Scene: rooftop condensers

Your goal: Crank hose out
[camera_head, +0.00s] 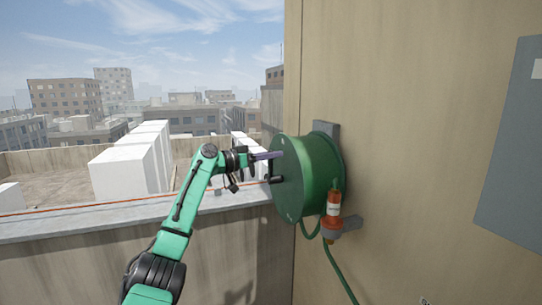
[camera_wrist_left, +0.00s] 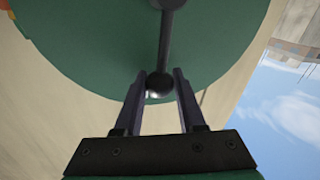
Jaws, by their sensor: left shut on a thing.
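A green hose reel drum (camera_head: 312,175) is mounted on the beige wall, its flat side facing left. A dark crank arm with a knob (camera_wrist_left: 159,84) sits on that flat side; in the head view the crank (camera_head: 275,167) is partly covered by my gripper. My left gripper (camera_head: 275,155) is at the crank's end, and in the left wrist view its fingers (camera_wrist_left: 160,88) are shut on the round dark knob. A green hose (camera_head: 340,270) hangs from below the drum. My right gripper is not in view.
A grey panel (camera_head: 512,150) is on the wall at right. A parapet ledge (camera_head: 110,215) runs along the left, with white boxes (camera_head: 130,165) beyond it.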

